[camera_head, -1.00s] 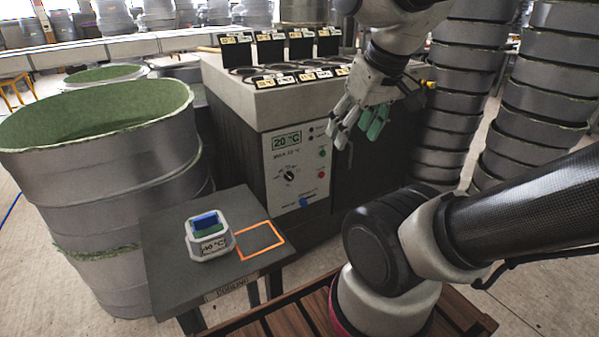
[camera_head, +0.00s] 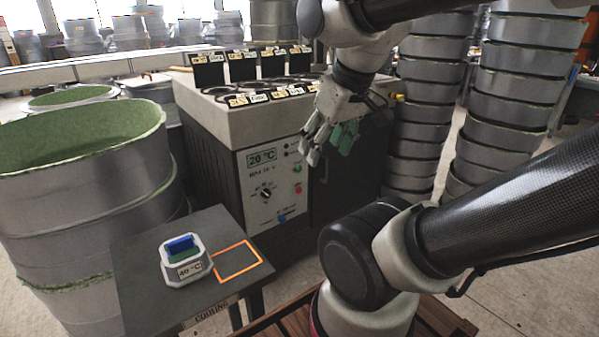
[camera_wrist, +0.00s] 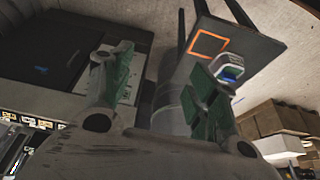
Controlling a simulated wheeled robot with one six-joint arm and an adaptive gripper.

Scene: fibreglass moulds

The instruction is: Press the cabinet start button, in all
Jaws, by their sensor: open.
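The cabinet (camera_head: 215,130) stands at the middle of the head view, with a white control panel (camera_head: 268,185) on its front. The panel has a 20 °C display (camera_head: 262,157), a dark dial (camera_head: 266,194), a green button (camera_head: 297,169) and a red button (camera_head: 298,188). In the wrist view my gripper's green-padded fingers (camera_wrist: 158,88) are spread apart, with the cabinet (camera_wrist: 70,60) behind the left finger. The button labels are too small to read.
A small table (camera_head: 150,245) at front left bears a white holder (camera_head: 184,268) marked 40 °C with blue and green blocks, beside an orange square outline (camera_head: 238,262). Large grey moulds (camera_head: 85,180) stand left; stacked ring moulds (camera_head: 425,100) stand right of the cabinet.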

